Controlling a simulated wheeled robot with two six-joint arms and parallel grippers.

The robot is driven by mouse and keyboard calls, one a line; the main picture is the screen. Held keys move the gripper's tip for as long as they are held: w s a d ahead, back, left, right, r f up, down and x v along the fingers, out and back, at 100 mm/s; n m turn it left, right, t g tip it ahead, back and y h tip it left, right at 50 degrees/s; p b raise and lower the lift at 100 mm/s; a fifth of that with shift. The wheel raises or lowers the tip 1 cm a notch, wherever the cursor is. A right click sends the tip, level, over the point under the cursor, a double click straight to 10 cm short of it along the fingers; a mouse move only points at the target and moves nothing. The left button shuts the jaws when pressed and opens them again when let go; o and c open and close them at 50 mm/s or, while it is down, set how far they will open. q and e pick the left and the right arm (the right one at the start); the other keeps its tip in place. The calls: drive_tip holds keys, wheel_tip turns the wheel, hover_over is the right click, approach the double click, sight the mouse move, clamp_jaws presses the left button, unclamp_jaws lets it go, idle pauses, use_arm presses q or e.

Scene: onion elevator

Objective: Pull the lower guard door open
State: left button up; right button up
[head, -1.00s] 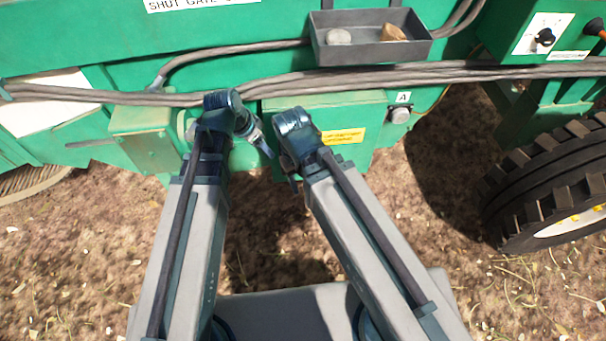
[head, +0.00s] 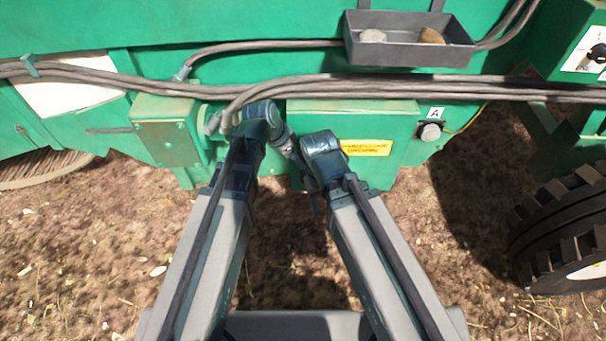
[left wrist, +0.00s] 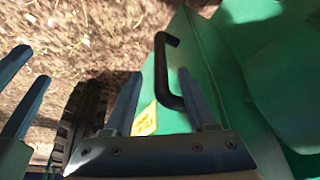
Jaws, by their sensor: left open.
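The lower guard door appears to be the green panel (head: 400,125) with a yellow label (head: 365,147), low on the green machine. Its black bar handle (left wrist: 161,85) shows in the left wrist view, and the yellow label is there too (left wrist: 145,121). My left gripper (left wrist: 159,74) is open, and the handle appears between its fingers; I cannot tell whether they touch it. In the head view my left gripper is mostly hidden behind my right arm. My right gripper's parted fingers (left wrist: 33,65) show at the left edge of the wrist view.
A grey tray (head: 408,58) with two lumps hangs above. Thick cables (head: 400,88) cross above the panel. A knob marked A (head: 430,131) is right of it. A large tyre (head: 565,225) stands at the right.

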use_arm(q)
drive_tip(key=b+x, duration=0.6)
drive_tip(key=x, duration=0.1)
drive_tip(key=shift+f, duration=0.4)
clamp_jaws()
idle(1.0)
